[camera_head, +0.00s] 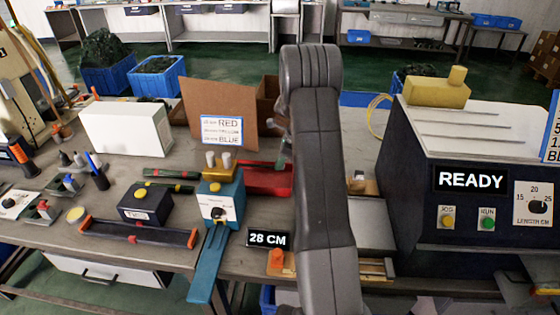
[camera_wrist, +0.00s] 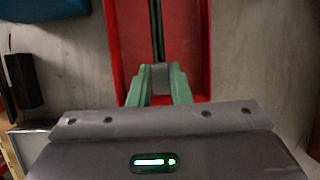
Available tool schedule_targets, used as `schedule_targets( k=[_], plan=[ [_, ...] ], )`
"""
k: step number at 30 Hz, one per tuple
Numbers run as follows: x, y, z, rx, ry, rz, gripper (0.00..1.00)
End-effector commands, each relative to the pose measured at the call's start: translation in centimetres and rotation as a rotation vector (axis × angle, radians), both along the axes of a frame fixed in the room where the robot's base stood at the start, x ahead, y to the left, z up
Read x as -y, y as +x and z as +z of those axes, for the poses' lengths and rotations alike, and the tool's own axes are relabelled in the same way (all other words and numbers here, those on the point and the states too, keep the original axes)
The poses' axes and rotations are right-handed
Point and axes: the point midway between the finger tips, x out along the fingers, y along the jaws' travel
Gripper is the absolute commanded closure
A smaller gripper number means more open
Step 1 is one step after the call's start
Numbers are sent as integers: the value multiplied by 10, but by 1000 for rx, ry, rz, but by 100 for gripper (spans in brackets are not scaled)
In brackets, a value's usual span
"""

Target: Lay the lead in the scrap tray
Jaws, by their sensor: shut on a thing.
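The red tray (camera_wrist: 192,50) fills the upper middle of the wrist view. In the head view the same red tray (camera_head: 262,190) sits on the bench, partly hidden by my arm. My gripper (camera_wrist: 160,86) has green fingers closed on a small grey piece. A dark, thin lead (camera_wrist: 157,35) runs from between the fingers up along the tray's length. The lead appears over the tray floor; I cannot tell whether it touches it. In the head view my gripper (camera_head: 281,164) is just at the tray, mostly hidden by the arm.
A blue machine (camera_head: 221,205) with a yellow knob stands left of the tray. An upright brown board (camera_head: 215,100) with a colour label is behind. A "28 CM" display (camera_head: 268,240) is in front. A large machine showing READY (camera_head: 470,179) stands to the right.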

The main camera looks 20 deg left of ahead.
Motion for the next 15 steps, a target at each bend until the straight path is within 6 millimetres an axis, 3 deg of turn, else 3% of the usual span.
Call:
schedule_targets(
  k=[15],
  plan=[
    [0, 0, -50, -1, 0, 0, 100]
  ],
)
